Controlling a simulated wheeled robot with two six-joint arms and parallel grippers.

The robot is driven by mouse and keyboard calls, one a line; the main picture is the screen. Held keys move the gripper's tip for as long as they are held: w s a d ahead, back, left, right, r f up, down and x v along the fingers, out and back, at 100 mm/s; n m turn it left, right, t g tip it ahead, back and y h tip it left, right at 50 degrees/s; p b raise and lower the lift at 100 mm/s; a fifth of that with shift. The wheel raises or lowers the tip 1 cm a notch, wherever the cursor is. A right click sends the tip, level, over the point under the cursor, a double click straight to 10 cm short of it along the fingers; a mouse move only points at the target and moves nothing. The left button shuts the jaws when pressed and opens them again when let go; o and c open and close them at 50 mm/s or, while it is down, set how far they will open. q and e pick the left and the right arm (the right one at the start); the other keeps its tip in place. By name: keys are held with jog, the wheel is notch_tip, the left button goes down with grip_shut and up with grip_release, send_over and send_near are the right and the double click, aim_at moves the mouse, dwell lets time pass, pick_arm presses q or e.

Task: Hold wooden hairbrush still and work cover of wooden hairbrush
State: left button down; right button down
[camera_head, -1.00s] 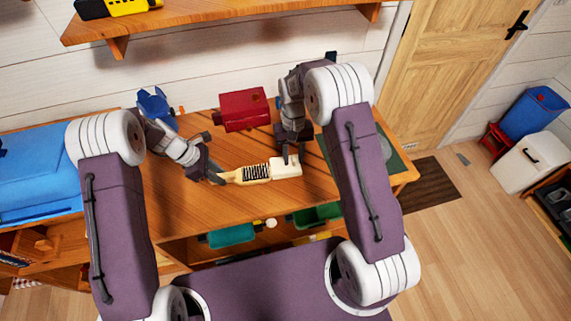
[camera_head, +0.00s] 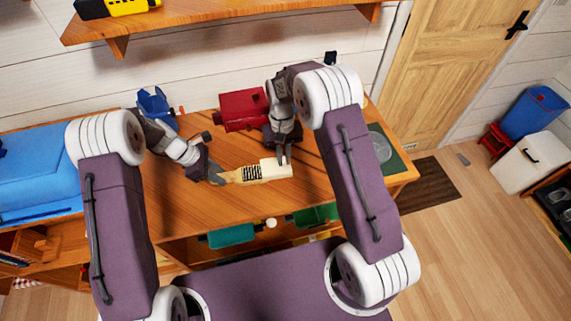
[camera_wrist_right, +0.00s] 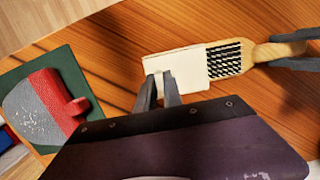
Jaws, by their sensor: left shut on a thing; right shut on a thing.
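The wooden hairbrush (camera_head: 250,174) is held just over the wooden table, handle to the left, with part of its black bristles showing. Its pale cover (camera_head: 275,168) sits over the right end of the brush head. In the right wrist view the bristles (camera_wrist_right: 226,60) show beside the cover (camera_wrist_right: 184,65). My left gripper (camera_head: 218,176) is shut on the handle; its fingers also show in the right wrist view (camera_wrist_right: 293,64). My right gripper (camera_head: 283,158) is shut on the cover, its fingertips (camera_wrist_right: 161,88) at the cover's edge.
A red box-like object (camera_head: 243,107) and a blue object (camera_head: 154,104) stand at the table's back. A green mat (camera_head: 392,161) lies at the right, with a red and grey object (camera_wrist_right: 45,105) on it. A blue case (camera_head: 38,170) is at far left.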

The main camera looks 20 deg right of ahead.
aim_at(265, 168)
jog(key=shift+w+a, duration=0.15)
jog(key=shift+a, duration=1.4)
jog(key=shift+w+a, duration=0.15)
jog(key=shift+a, duration=1.35)
jog(key=c, duration=1.4)
grip_release()
jog(key=shift+a, duration=0.1)
jog(key=shift+c, duration=0.2)
jog(key=r, duration=0.4)
jog(key=w+r, duration=0.1)
jog(key=r, duration=0.1)
pick_arm(q)
jog(key=c, duration=1.1)
grip_release()
pick_arm(e)
jog(key=shift+s, duration=0.1)
